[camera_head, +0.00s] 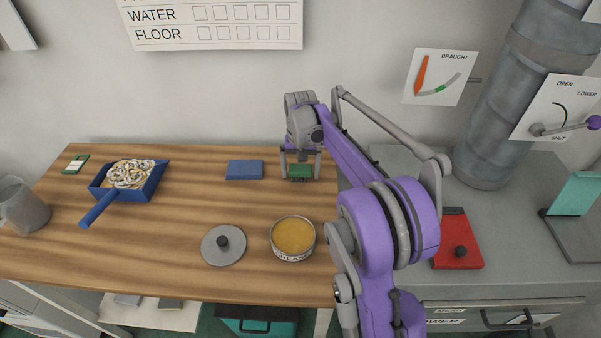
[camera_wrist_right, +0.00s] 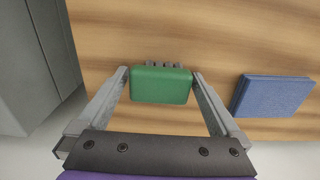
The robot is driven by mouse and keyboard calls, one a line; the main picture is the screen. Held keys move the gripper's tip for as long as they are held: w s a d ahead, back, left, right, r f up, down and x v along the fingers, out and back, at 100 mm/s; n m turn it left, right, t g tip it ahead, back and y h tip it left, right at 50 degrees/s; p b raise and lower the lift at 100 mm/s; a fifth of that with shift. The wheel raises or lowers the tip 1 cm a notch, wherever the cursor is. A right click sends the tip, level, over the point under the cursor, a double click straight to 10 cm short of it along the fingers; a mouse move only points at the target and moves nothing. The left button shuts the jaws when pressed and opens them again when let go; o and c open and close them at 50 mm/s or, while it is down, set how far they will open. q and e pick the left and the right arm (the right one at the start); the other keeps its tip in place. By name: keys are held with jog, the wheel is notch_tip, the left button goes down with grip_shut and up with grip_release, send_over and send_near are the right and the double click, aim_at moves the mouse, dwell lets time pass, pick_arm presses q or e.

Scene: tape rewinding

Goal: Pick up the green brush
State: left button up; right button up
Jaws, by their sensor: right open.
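The green brush (camera_head: 300,171) lies near the back right of the wooden table, partly hidden by my right gripper (camera_head: 300,169). In the right wrist view the green brush (camera_wrist_right: 161,84) shows as a green block with grey bits along its far edge. It sits between the two fingers of my right gripper (camera_wrist_right: 160,80), which are open on either side of it. A narrow gap seems to show at each finger. My left gripper is in neither view.
A blue block (camera_head: 244,170) lies left of the brush, also in the right wrist view (camera_wrist_right: 271,95). An open tin (camera_head: 293,236) and a grey lid (camera_head: 223,245) are nearer. A blue dustpan (camera_head: 152,186) holds a pale coiled heap. A grey counter (camera_head: 500,210) adjoins on the right.

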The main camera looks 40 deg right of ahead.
aim_at(300, 168)
jog(key=c, duration=1.2)
jog(key=shift+r, duration=0.1)
notch_tip(300, 168, up, 10)
jog(key=shift+f+p, duration=0.1)
jog(key=shift+p, duration=0.35)
jog(key=o, duration=0.8)
jog(key=shift+c, duration=0.2)
jog(key=c, duration=0.6)
